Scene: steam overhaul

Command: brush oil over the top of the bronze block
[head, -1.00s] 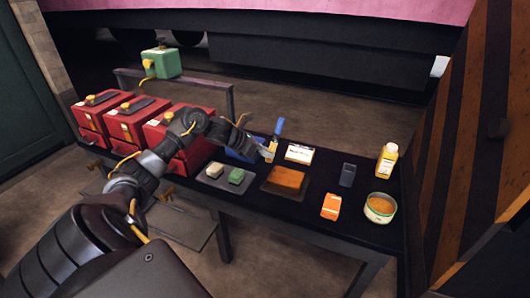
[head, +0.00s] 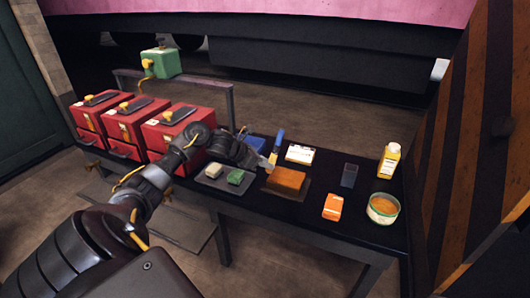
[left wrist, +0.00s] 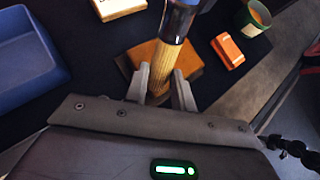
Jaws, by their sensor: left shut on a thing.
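The bronze block (head: 287,182) is orange-brown and sits on a dark mat right of centre on the black table. In the left wrist view it (left wrist: 188,68) lies beyond the fingers, partly hidden by the brush. My left gripper (head: 267,163) is shut on the brush (head: 279,140), which has a blue upper part and a straw-coloured lower part. In the left wrist view the straw-coloured part (left wrist: 166,60) passes between the fingers (left wrist: 160,88). The brush is beside the block's far left corner; I cannot tell whether it touches it. My right gripper is not in view.
A green-banded tin (head: 382,209) with orange contents and a yellow bottle (head: 390,162) stand at the right. An orange box (head: 332,207), dark block (head: 348,175) and white card (head: 299,154) lie nearby. A blue tray (left wrist: 25,65) is left of the brush. Red boxes (head: 125,127) stand at the left.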

